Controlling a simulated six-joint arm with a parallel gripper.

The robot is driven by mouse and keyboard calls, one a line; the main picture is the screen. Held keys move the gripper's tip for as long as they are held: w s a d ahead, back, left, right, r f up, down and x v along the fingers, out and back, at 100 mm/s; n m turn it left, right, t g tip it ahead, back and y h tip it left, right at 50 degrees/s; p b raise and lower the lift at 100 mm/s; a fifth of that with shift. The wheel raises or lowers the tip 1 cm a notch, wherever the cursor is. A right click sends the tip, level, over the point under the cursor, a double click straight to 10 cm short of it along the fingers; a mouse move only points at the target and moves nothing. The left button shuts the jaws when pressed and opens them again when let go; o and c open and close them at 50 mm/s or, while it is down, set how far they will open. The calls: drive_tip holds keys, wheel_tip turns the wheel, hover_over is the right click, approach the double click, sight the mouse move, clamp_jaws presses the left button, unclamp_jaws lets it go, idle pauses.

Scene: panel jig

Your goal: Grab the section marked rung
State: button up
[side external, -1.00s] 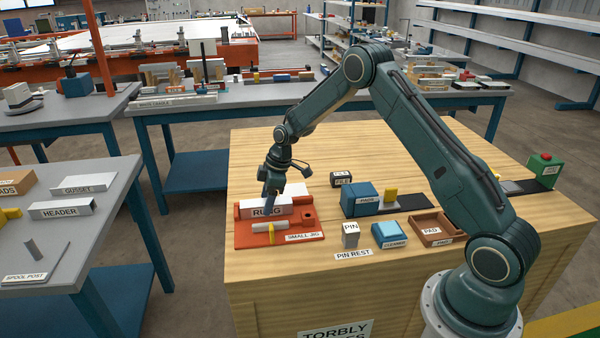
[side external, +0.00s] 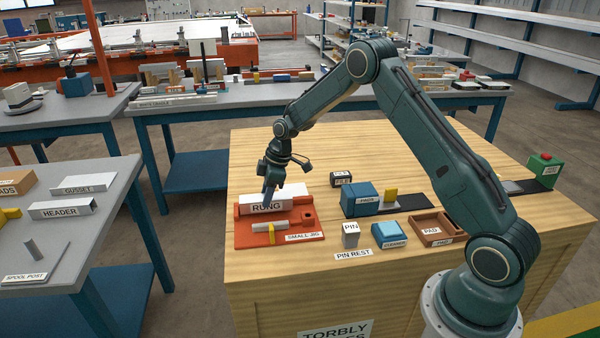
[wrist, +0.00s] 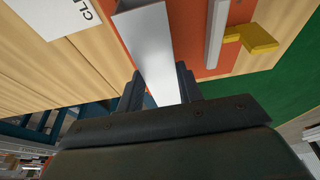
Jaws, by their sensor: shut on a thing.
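The rung (side external: 288,203) is a long white section with a RUNG label on its near face, at the back of the orange small jig (side external: 249,241). My gripper (side external: 269,196) comes down on it from above and is shut on it near its middle. In the wrist view, the rung (wrist: 150,45) runs between the two dark fingers (wrist: 160,88) with the orange jig behind it. The rung sits at or just above the jig's seat; I cannot tell if there is a gap beneath it.
A grey bar with a yellow clamp (side external: 271,234) lies at the jig's front. A pin (side external: 350,236), a blue cleaner block (side external: 389,234), a wooden pad tray (side external: 433,233) and a blue block (side external: 360,199) stand to the right. The wooden top behind the jig is clear.

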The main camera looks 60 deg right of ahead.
wheel_tip(320, 180, up, 18)
drive_tip(key=shift+r, duration=0.2)
idle(0.8)
